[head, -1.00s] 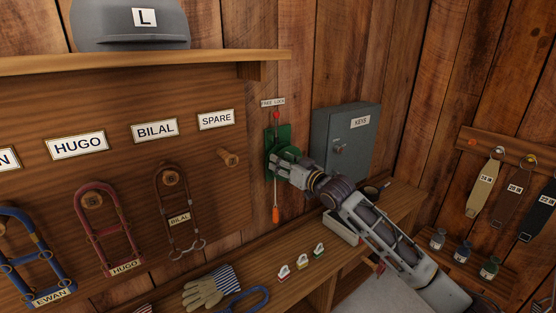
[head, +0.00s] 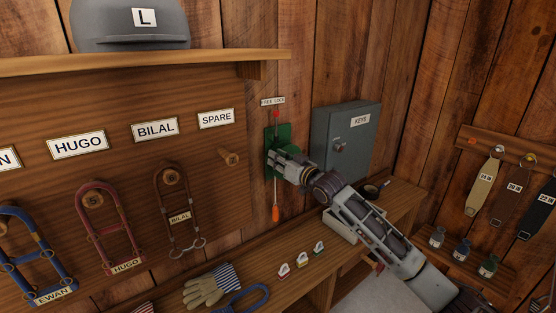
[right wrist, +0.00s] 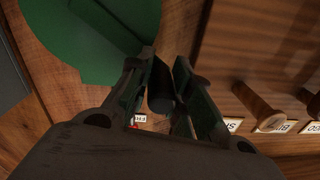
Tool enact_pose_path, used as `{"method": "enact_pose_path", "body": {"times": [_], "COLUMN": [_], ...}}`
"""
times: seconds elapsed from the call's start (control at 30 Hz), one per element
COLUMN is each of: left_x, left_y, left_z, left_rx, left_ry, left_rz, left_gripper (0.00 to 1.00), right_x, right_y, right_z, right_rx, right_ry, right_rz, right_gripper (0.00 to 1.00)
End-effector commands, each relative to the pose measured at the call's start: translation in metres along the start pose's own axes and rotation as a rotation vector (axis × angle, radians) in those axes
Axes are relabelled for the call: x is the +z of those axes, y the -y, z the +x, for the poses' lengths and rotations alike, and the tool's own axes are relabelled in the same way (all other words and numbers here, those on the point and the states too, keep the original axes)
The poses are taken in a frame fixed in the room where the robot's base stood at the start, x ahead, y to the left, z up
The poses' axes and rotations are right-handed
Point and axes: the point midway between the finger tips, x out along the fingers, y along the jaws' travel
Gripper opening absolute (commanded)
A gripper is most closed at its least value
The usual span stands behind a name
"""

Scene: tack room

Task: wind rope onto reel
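The green reel (head: 284,133) is fixed to the plank wall, right of the SPARE label. A pale rope (head: 275,192) hangs below it, with an orange end piece (head: 275,214) above the bench. A red knob (head: 277,114) is at the reel's top, under the FREE LOCK label (head: 273,101). My right gripper (head: 275,158) is in front of the reel and hides part of it. In the right wrist view its fingers (right wrist: 162,85) close on both sides of a dark crank knob (right wrist: 160,98), beside the reel's green disc (right wrist: 95,35). My left gripper is out of view.
A grey KEYS cabinet (head: 345,142) is close to the right of the reel. A wooden peg (head: 230,157) sticks out to the left, near hanging halters (head: 180,200). The bench below holds gloves (head: 205,289), small tagged items (head: 301,259) and a tray (head: 341,226).

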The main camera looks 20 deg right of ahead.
Motion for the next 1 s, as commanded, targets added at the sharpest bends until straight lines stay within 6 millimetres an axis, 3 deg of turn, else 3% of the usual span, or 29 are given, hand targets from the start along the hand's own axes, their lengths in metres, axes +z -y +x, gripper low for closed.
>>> {"method": "enact_pose_path", "body": {"times": [0.1, 0.57, 1.0], "left_x": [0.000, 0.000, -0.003], "left_y": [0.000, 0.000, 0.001], "left_z": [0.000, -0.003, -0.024], "left_rx": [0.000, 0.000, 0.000], "left_ry": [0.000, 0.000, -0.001], "left_rz": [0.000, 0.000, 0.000], "left_gripper": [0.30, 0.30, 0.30], "right_x": [0.000, -0.003, -0.018], "right_y": [0.000, -0.001, -0.010], "right_z": [0.000, 0.001, 0.012], "right_rx": [0.000, 0.000, 0.000], "right_ry": [0.000, -0.001, -0.008], "right_rz": [0.000, 0.022, 0.195], "right_gripper": [0.00, 0.00, 0.00]}}
